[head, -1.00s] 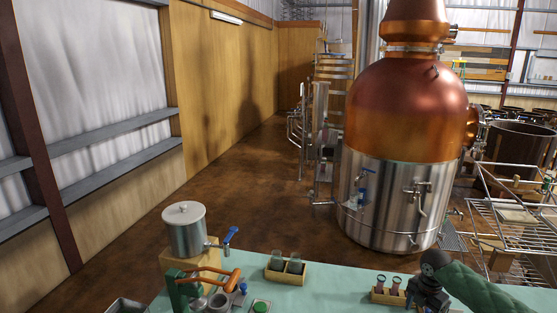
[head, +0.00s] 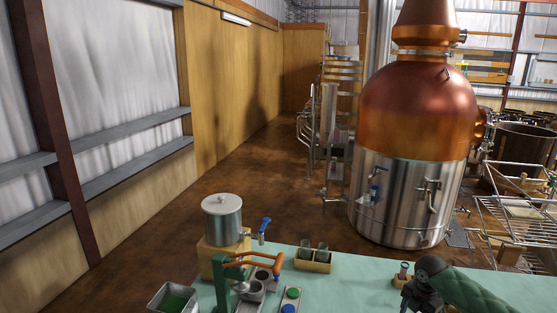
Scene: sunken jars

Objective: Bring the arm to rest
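My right arm comes in from the right in a green padded sleeve. Its dark gripper (head: 416,296) is low over the right part of the pale green table (head: 350,290). The fingertips are not clear, so I cannot tell whether it is open or shut. It partly hides a small wooden holder (head: 400,281) with a reddish glass tube (head: 403,270) in it. My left arm and gripper are not in view.
A steel canister with a blue tap (head: 222,217) stands on a wooden block. Near it are a green press with an orange handle (head: 248,262), a holder with two glass jars (head: 313,260), buttons (head: 291,300) and a metal bin (head: 173,300). A copper still (head: 415,110) stands behind.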

